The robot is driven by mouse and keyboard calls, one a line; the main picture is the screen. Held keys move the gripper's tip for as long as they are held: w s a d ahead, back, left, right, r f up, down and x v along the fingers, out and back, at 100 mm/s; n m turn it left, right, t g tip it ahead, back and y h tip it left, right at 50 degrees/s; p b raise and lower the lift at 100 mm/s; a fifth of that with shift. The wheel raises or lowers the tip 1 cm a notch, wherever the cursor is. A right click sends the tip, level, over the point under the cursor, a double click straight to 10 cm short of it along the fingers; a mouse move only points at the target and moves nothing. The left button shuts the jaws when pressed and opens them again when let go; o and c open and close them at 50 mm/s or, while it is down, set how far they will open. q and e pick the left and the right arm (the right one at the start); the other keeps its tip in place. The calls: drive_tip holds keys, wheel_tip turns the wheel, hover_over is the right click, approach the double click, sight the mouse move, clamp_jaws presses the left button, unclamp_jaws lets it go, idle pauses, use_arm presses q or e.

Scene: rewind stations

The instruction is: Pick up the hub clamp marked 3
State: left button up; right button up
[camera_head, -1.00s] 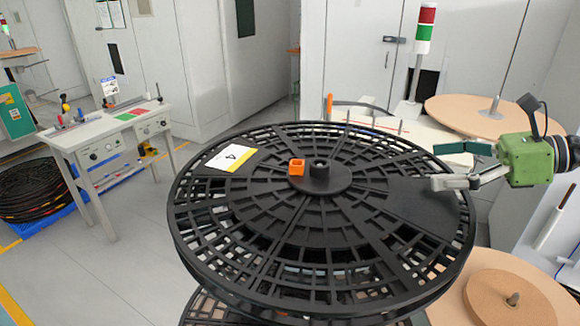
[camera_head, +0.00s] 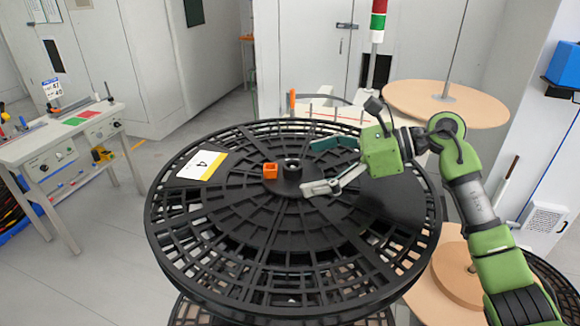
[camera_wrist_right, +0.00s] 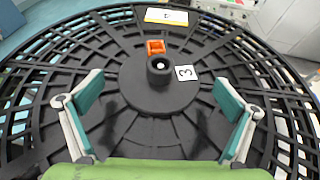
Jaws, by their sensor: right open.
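The hub clamp (camera_head: 292,164) is a black round knob with a centre hole on the middle of a large black spoked reel (camera_head: 250,235). It also shows in the right wrist view (camera_wrist_right: 159,72), where a white tag reading 3 (camera_wrist_right: 187,73) lies just right of it. An orange square piece (camera_head: 270,171) sits beside the clamp and shows in the wrist view too (camera_wrist_right: 155,47). My right gripper (camera_head: 308,167) is open and empty over the reel, just right of the clamp. In the wrist view its fingers stand wide apart on either side, not touching the clamp. My left gripper is not in view.
A white and yellow card marked 4 (camera_head: 202,166) lies on the reel's left part. Tan discs (camera_head: 440,103) stand behind right, and another (camera_head: 462,275) is at lower right. A control table (camera_head: 75,140) stands at left, with clear floor between.

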sight(299, 168)
drive_tip(key=shift+p+x, duration=0.4)
drive_tip(key=shift+x, duration=0.8)
drive_tip(key=shift+a, duration=0.4)
drive_tip(key=shift+d, duration=0.1)
drive_tip(key=shift+c, duration=1.2)
drive_tip(key=c, duration=1.2)
drive_tip(key=shift+s, duration=0.1)
drive_tip(key=c, duration=1.3)
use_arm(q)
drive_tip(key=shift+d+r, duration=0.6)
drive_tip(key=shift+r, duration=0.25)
use_arm(e)
drive_tip(key=shift+f, duration=0.1)
clamp_jaws()
